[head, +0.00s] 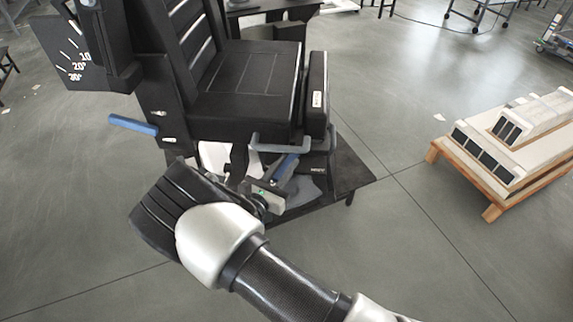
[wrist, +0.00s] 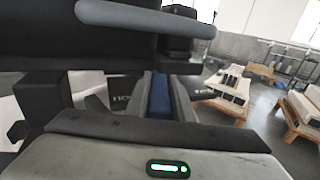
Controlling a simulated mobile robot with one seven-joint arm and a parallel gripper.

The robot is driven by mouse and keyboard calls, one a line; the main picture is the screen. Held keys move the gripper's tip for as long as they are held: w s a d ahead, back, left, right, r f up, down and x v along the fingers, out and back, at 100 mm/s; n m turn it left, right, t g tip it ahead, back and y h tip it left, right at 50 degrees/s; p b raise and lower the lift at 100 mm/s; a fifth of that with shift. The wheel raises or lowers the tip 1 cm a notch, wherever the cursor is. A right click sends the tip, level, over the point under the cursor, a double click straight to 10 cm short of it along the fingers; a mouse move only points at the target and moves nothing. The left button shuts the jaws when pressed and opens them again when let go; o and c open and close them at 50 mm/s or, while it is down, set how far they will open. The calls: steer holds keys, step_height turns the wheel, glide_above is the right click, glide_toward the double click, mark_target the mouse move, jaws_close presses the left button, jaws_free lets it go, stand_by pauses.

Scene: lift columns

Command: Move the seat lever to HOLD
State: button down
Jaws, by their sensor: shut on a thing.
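The seat (head: 245,80) is a black padded chair-like unit on a dark base plate. A blue lever (head: 286,166) sticks out low under the front of the seat. My gripper (head: 268,188) is at this lever. In the wrist view the blue lever (wrist: 159,96) stands between my two grey fingers (wrist: 163,112), which are shut on it. White lettering (wrist: 122,98) starting with "HO" shows on the black panel behind; the fingers hide part of it. A small white label (head: 317,169) beside the lever is too small to read in the head view.
A grey bar handle (head: 283,147) sits just above the held lever and spans the top of the wrist view (wrist: 145,17). Another blue lever (head: 133,125) is at the left. A black angle scale (head: 75,62) is upper left. A loaded wooden pallet (head: 490,212) stands right; floor between is clear.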

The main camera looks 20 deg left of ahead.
steer(key=c, duration=1.5)
jaws_free()
steer(key=shift+c, duration=0.2)
steer(key=s+a+p, duration=0.2)
steer(key=s, duration=1.5)
steer(key=shift+s+a, duration=0.15)
